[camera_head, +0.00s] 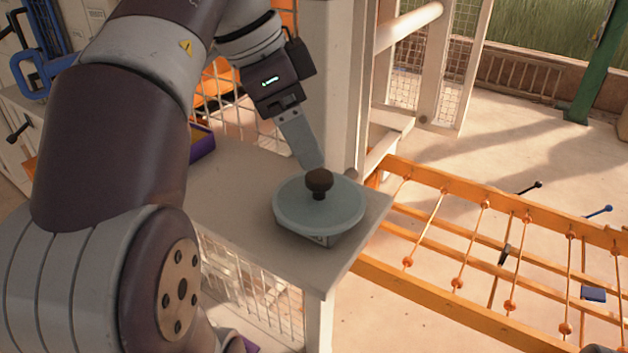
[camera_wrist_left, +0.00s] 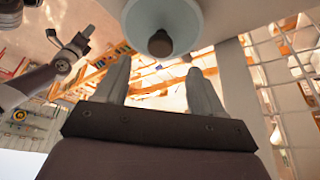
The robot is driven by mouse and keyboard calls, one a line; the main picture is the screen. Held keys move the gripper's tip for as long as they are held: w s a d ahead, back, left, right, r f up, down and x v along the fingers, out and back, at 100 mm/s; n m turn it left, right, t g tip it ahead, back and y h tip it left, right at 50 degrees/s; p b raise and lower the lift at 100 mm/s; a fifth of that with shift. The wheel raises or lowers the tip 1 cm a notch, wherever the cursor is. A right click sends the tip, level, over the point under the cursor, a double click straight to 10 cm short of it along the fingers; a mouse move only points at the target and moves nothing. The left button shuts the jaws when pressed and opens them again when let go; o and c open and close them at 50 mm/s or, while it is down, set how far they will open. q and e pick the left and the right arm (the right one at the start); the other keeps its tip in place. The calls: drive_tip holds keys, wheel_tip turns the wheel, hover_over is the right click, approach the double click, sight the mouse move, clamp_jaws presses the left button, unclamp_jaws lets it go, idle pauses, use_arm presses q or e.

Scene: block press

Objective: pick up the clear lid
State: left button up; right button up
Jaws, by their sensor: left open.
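The clear lid (camera_head: 290,213) is a round, pale, see-through disc with a dark brown knob (camera_head: 319,180). It lies on a small grey base near the table's front right corner. My left gripper (camera_head: 320,166) is open, its fingers pointing down just behind the knob. In the left wrist view the lid (camera_wrist_left: 182,14) is at the top edge, with its knob (camera_wrist_left: 159,44) beyond and between the two spread, empty fingers (camera_wrist_left: 160,72). What looks like my right gripper (camera_wrist_left: 76,44) shows small at the left there; its jaws are unclear.
The beige table (camera_head: 232,205) has bare room left of the lid. A purple tray (camera_head: 201,146) sits behind at the left. A light post (camera_head: 335,90) rises close behind the lid. An orange frame with beaded rods (camera_head: 480,250) stands to the right.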

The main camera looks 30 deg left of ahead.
sight(319, 175)
use_arm(q)
drive_tip(key=shift+s+d+f, duration=0.2)
drive_tip(key=shift+d+f, duration=0.2)
drive_tip(key=shift+d, duration=0.25)
drive_tip(key=shift+s+d+f, duration=0.2)
drive_tip(key=shift+d+f, duration=0.2)
drive_tip(key=shift+d, duration=0.2)
drive_tip(key=w+f, duration=0.1)
drive_tip(key=f, duration=0.1)
drive_tip(key=w+a+f+p, duration=0.1)
drive_tip(key=w+f, duration=0.1)
drive_tip(key=f, duration=0.1)
drive_tip(key=shift+a+f+p, duration=0.35)
drive_tip(key=shift+s+d, duration=0.4)
drive_tip(key=shift+d, duration=0.15)
drive_tip(key=shift+s+d+r, duration=0.1)
drive_tip(key=shift+s+d, duration=0.1)
drive_tip(key=shift+d, duration=0.05)
drive_tip(key=shift+c, duration=0.7)
drive_tip(key=shift+d, duration=0.1)
drive_tip(key=c, duration=0.5)
drive_tip(key=shift+w, duration=0.15)
drive_tip(key=c, duration=0.5)
drive_tip(key=shift+w+a, duration=0.15)
drive_tip(key=shift+a, duration=0.2)
drive_tip(key=shift+c, duration=0.3)
use_arm(e)
drive_tip(key=shift+d+r, duration=0.15)
drive_tip(key=shift+r, duration=0.6)
